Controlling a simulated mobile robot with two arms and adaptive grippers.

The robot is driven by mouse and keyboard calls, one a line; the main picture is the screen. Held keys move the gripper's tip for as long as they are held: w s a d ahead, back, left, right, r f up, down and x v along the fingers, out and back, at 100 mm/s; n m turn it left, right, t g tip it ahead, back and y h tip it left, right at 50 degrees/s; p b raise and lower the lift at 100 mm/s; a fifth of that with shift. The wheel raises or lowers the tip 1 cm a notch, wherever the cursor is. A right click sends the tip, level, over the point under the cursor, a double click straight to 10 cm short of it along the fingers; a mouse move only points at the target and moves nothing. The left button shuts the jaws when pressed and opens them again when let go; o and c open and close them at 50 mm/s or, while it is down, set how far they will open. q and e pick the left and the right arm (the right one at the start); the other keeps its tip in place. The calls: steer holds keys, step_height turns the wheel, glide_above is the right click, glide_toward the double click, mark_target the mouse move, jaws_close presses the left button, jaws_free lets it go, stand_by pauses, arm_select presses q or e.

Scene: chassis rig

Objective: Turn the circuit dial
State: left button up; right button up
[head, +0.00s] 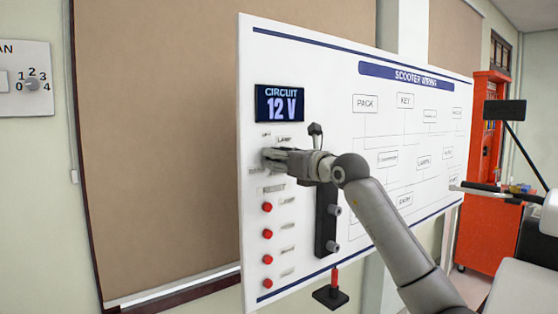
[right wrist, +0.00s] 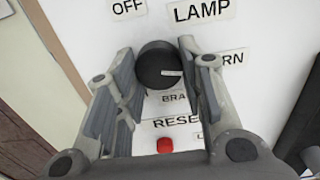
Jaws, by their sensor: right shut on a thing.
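The circuit dial (right wrist: 158,64) is a round black knob with a small white mark toward its lower right. It sits on the white scooter wiring board (head: 330,75), with labels OFF, LAMP and others partly hidden around it. My right gripper (head: 272,158) reaches the board from the right, and its fingers cover the dial in the head view. In the right wrist view the gripper (right wrist: 163,70) has one finger on each side of the dial and is shut on it. The display (head: 279,103) above reads CIRCUIT 12 V. My left gripper is not in view.
Several red buttons (head: 267,207) run down the board below the dial; a RESET label shows by the red button (right wrist: 165,145) in the wrist view. A black strip with knobs (head: 326,225) is right of them. A red cabinet (head: 487,240) stands at right.

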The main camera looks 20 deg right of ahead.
steer(key=o, duration=1)
steer(key=shift+o, duration=0.2)
steer(key=shift+s, duration=0.1)
steer(key=v, duration=1.1)
steer(key=shift+s+d, duration=0.15)
steer(key=shift+s, duration=0.25)
